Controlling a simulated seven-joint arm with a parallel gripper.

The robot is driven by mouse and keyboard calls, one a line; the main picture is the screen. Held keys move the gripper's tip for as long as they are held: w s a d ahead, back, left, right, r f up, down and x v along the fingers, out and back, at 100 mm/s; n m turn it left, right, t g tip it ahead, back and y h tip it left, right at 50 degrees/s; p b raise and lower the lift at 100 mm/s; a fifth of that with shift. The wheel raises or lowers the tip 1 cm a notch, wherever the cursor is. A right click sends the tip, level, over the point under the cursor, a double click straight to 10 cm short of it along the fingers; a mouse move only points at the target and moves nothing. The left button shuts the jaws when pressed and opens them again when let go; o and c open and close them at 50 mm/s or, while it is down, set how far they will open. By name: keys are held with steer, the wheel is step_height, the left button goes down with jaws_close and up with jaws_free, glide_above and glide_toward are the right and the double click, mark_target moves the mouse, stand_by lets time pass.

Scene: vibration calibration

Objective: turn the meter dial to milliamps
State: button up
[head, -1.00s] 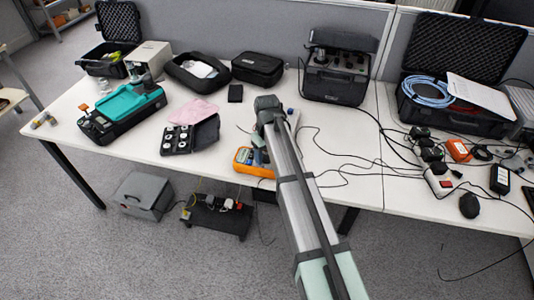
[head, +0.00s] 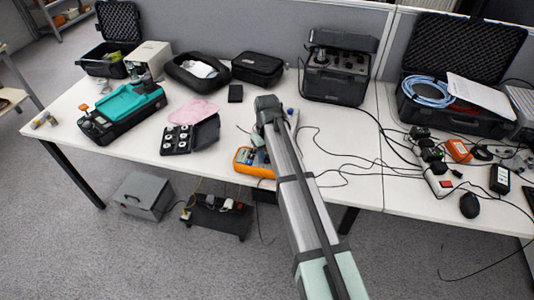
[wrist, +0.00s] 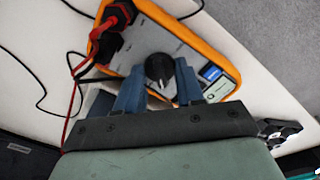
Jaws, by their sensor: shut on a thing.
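The meter is an orange-edged box with a grey face. In the head view the meter (head: 247,162) lies near the table's front edge, partly hidden by my arm. In the wrist view the meter (wrist: 190,52) fills the upper middle. Its round black dial (wrist: 158,66) is between the blue fingers of my gripper (wrist: 160,80), which is shut on it. A pale mark shows on the dial's near side; the setting is too small to read. My gripper's fingertips are hidden by my arm in the head view.
Red and black plugs (wrist: 122,14) with leads sit in the meter's left end. Cables (head: 345,170) run across the table to its right. An open case of round weights (head: 190,136) and a teal-and-black device (head: 130,105) stand to the left. A black case instrument (head: 338,75) stands behind.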

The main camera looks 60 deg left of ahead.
mark_target(267, 156)
steer(key=m, duration=0.6)
steer(key=shift+m, duration=0.4)
stand_by(0.4)
steer(key=o, duration=1)
steer(key=shift+o, duration=0.2)
steer(key=shift+r, duration=0.1)
step_height(267, 156, up, 14)
steer(key=shift+f, duration=0.2)
